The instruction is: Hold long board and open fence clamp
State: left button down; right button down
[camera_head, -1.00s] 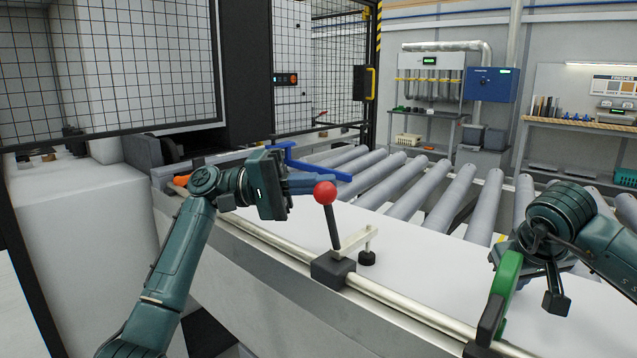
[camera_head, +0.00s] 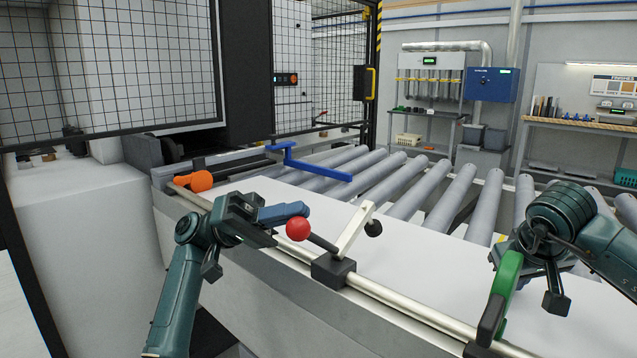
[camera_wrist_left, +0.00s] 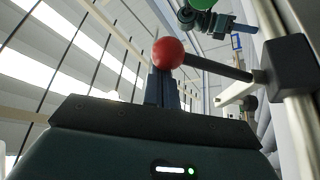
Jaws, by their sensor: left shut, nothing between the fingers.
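The fence clamp (camera_head: 334,270) sits on the metal rail along the front of the table. In the left wrist view the ball (camera_wrist_left: 168,52) is just beyond the shut fingertips (camera_wrist_left: 160,75); contact is unclear. My right arm (camera_head: 556,232) is over the board at the right; its fingers are not clearly visible.
A green handle (camera_head: 504,285) stands on the rail at the right. An orange knob (camera_head: 201,181) is at the rail's left end. A blue bracket (camera_head: 310,166) lies at the board's far side. Grey rollers (camera_head: 409,187) extend behind the board.

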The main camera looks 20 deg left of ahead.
pick_arm(q)
jog(key=s+f, duration=0.1)
jog(key=s+a+f+m, duration=0.1)
jog(key=f, duration=0.1)
jog(key=shift+s+m+g, duration=0.15)
jog(key=shift+m+g, duration=0.15)
jog(key=shift+g, duration=0.1)
pick_arm(e)
jog(key=shift+s+d+f, duration=0.1)
jog(key=shift+f, duration=0.4)
pick_arm(q)
jog(key=shift+s+a+f, duration=0.1)
jog(key=shift+s+f, duration=0.1)
jog(key=shift+f, duration=0.4)
jog(key=shift+s+a+f, duration=0.1)
jog(key=shift+s+f, duration=0.1)
jog(key=shift+f, duration=0.4)
jog(key=shift+s+a+f, duration=0.1)
jog(key=shift+s+f, duration=0.1)
jog(key=shift+f, duration=0.5)
send_near(288, 236)
jog(key=w+a+f, duration=0.2)
jog(key=w, duration=0.1)
jog(key=shift+a+f, duration=0.15)
jog(key=shift+a, duration=0.05)
pick_arm(e)
jog(key=shift+r, duration=0.15)
